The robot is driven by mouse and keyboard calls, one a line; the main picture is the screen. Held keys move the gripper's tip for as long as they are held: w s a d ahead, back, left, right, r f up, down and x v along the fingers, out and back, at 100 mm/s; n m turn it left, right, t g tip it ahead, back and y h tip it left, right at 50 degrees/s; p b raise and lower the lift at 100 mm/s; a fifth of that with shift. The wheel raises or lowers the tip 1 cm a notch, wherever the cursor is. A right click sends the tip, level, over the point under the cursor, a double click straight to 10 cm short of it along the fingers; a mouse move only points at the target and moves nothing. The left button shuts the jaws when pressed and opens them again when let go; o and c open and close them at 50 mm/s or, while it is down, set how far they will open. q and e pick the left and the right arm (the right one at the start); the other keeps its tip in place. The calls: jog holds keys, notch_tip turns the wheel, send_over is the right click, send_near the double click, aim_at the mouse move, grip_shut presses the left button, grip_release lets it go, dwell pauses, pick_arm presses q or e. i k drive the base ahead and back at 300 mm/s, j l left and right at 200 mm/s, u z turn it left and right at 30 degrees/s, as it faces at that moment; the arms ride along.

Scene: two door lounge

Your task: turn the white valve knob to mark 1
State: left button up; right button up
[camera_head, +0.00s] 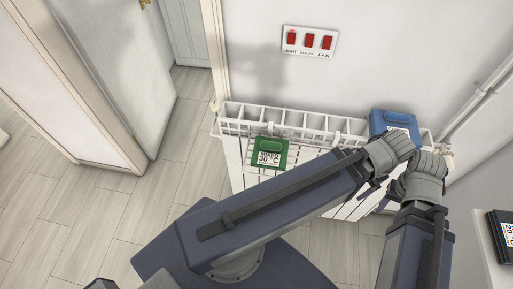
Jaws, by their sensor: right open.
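A small white fitting (449,154) shows at the right end of the white radiator (236,128), partly behind my arm. It may be the valve knob, but its marks and setting are too small to read. My right gripper (374,192) is mostly hidden behind my own arm links. Only dark finger parts show in front of the radiator, left of and below the white fitting. The gripper is open, and I see nothing held in it. It appears apart from the fitting.
A green tag (269,153) reading 30 °C and a blue box (394,126) are on the radiator. A red switch panel (309,41) is on the wall above. White pipes (478,101) run up the right wall. A door (112,75) stands at left; the floor there is clear.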

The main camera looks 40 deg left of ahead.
aim_at(448, 159)
jog(key=k+u, duration=0.15)
jog(key=u, duration=0.25)
jog(key=k+u, duration=0.1)
jog(key=u, duration=0.3)
jog(key=k+j+u, duration=0.1)
jog(key=u, duration=0.25)
